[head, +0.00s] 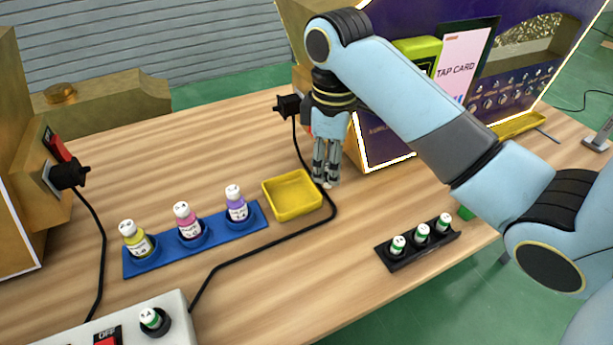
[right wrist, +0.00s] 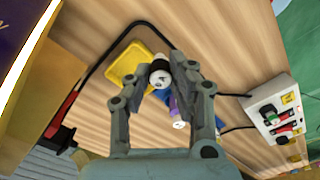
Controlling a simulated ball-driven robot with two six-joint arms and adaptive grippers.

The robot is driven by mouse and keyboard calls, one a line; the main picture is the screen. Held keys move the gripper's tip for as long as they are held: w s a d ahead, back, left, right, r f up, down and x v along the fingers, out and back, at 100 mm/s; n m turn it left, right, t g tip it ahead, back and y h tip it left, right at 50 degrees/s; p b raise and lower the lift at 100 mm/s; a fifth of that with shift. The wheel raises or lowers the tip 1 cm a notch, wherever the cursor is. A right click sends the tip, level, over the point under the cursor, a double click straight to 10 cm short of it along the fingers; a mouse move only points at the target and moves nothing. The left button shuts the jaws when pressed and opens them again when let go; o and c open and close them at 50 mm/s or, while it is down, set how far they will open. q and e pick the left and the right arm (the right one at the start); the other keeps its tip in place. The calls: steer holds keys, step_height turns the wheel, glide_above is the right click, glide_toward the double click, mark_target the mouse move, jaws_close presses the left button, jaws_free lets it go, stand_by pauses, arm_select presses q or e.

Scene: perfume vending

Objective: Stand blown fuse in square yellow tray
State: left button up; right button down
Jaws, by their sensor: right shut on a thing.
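My right gripper (head: 327,178) points down just right of the square yellow tray (head: 292,195). It is shut on a small cylinder (right wrist: 160,75), which looks like the fuse, with a pale end and a dark band. In the right wrist view the cylinder sits between the fingertips and overlaps the edge of the yellow tray (right wrist: 124,68). In the head view the fingers mostly hide it, and only a pale tip shows below them. The tray looks empty in the head view. I cannot tell the gap between fuse and table. My left gripper is not in view.
A blue rack (head: 210,230) with three bottles stands left of the tray. A black cable (head: 262,247) curves around the tray's right and front. A black holder (head: 385,261) with three green-banded fuses is at the front right. A white switch box (head: 178,333) is at the front left.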

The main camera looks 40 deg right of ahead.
steer(key=shift+s+a+f, duration=0.2)
steer(key=shift+s+f, duration=0.1)
steer(key=shift+s, duration=0.05)
steer(key=w+f+b, duration=0.1)
steer(key=w+f, duration=0.1)
steer(key=w, duration=0.1)
steer(key=w+f, duration=0.3)
steer(key=w, duration=0.1)
steer(key=w+f+b, duration=0.1)
steer(key=w+f, duration=0.1)
steer(key=w, duration=0.2)
steer(key=shift+a+f+b, duration=0.3)
steer(key=shift+b, duration=0.05)
step_height(320, 180, down, 3)
steer(key=shift+f+b, duration=0.15)
steer(key=shift+b, duration=0.15)
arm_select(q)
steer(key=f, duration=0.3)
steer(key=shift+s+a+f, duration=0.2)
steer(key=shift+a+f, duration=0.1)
arm_select(e)
steer(key=shift+f, duration=0.3)
steer(key=shift+f, duration=0.1)
steer(key=c, duration=1.2)
jaws_free()
